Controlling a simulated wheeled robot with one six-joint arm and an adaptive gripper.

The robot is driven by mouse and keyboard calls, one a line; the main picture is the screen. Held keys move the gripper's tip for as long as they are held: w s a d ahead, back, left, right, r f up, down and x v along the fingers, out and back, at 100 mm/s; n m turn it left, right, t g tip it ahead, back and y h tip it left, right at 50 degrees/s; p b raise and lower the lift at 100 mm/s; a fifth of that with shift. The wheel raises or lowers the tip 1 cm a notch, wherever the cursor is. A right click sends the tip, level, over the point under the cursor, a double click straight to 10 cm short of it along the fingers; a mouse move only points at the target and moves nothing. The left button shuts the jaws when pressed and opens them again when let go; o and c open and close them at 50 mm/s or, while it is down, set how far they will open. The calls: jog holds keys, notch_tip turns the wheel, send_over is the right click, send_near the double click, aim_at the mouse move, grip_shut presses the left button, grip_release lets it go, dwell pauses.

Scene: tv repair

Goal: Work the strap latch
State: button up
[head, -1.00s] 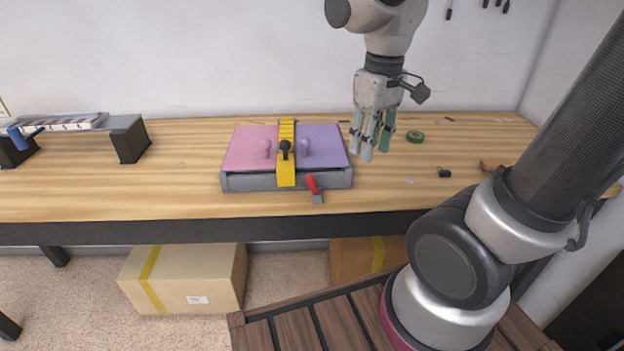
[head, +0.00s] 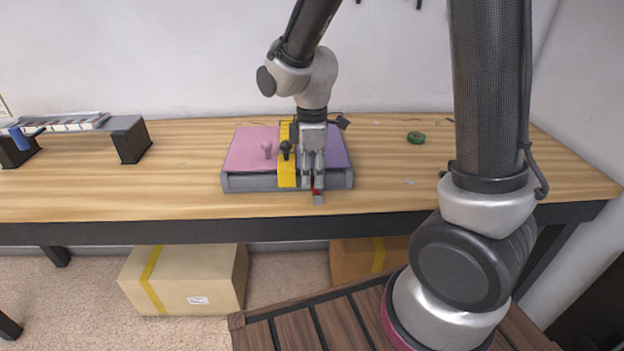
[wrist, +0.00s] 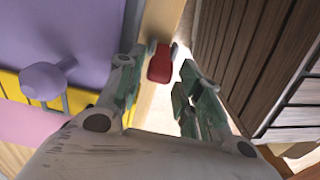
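The strap latch box has a pink panel (head: 248,150) and a purple panel (head: 338,148), each with a knob, on a grey base (head: 250,182). A yellow strap (head: 287,176) with a black knob (head: 286,148) runs across the middle. A red lever (head: 317,190) sits at the front edge, right of the strap, partly hidden by my fingers. My gripper (head: 312,178) points down over the front right part of the box. In the wrist view the red lever (wrist: 160,64) lies between and just beyond the open fingers (wrist: 158,92). No contact shows.
The wooden bench (head: 400,190) is clear to the right except for a green tape roll (head: 416,138) and small bits. A black stand with a blue-handled tool (head: 18,138) is at far left. Cardboard boxes (head: 200,280) lie under the bench.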

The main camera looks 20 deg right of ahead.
jog(key=shift+f, duration=1.1)
jog(key=c, duration=0.7)
jog(key=shift+a+f+h, duration=0.15)
jog(key=shift+a+h, duration=0.2)
jog(key=shift+h, duration=0.45)
jog(key=shift+c, duration=0.2)
jog(key=shift+w, duration=0.1)
jog(key=o, duration=0.7)
jog(key=shift+o, duration=0.2)
notch_tip(320, 180, up, 12)
jog(key=a, duration=0.1)
jog(key=shift+w+a, duration=0.2)
jog(key=shift+a, duration=0.1)
